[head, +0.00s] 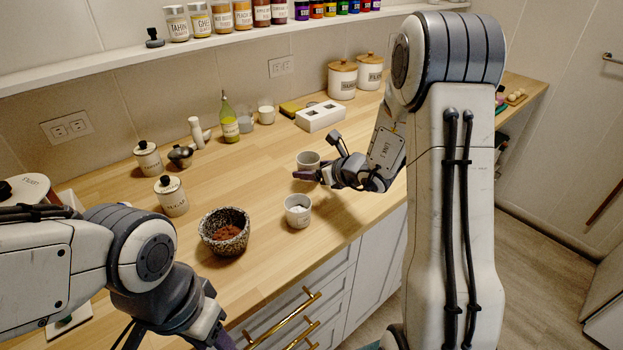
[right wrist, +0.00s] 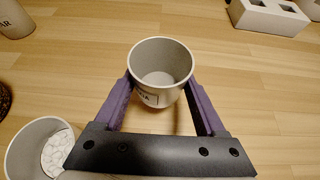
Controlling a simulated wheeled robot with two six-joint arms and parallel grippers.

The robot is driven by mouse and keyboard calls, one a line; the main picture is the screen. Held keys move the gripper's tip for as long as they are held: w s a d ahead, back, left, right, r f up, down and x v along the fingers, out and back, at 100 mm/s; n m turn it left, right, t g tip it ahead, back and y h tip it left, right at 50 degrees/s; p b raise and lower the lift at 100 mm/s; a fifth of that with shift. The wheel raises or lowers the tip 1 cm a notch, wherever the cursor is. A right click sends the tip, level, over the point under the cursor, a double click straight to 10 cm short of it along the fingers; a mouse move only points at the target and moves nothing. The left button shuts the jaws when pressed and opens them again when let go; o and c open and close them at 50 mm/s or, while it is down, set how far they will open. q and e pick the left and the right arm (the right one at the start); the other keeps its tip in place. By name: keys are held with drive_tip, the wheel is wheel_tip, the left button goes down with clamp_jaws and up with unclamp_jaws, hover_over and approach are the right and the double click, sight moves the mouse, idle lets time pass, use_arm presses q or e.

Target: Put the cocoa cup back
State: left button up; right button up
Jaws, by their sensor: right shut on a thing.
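A small pale cup (head: 308,159) is between the purple fingers of my right gripper (head: 318,175), which is shut on it. In the right wrist view the cup (right wrist: 160,72) is upright and looks empty. It has a dark-lettered label, partly hidden by a finger of the right gripper (right wrist: 168,100). I cannot tell whether its base touches the counter. A dark speckled bowl (head: 215,245) holds brown powder. My left gripper (head: 215,340) is at the bottom edge of the head view, its fingertips cut off.
A second pale cup (head: 297,218) with white pieces stands nearer the counter's front edge. A white block with square holes (head: 320,118) stands behind the held cup. Jars (head: 172,197), a bottle (head: 230,125) and canisters (head: 342,80) line the back and left. Mid-counter is clear.

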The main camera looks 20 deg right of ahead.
wheel_tip(320, 180, down, 3)
idle(0.3)
drive_tip(key=shift+f, duration=0.15)
drive_tip(key=o, duration=1.4)
drive_tip(key=shift+r, duration=0.2)
drive_tip(key=shift+s+d+r, duration=0.15)
drive_tip(key=v, duration=1.1)
drive_tip(key=shift+s, duration=0.15)
drive_tip(key=shift+s+r, duration=0.1)
drive_tip(key=shift+s, duration=0.05)
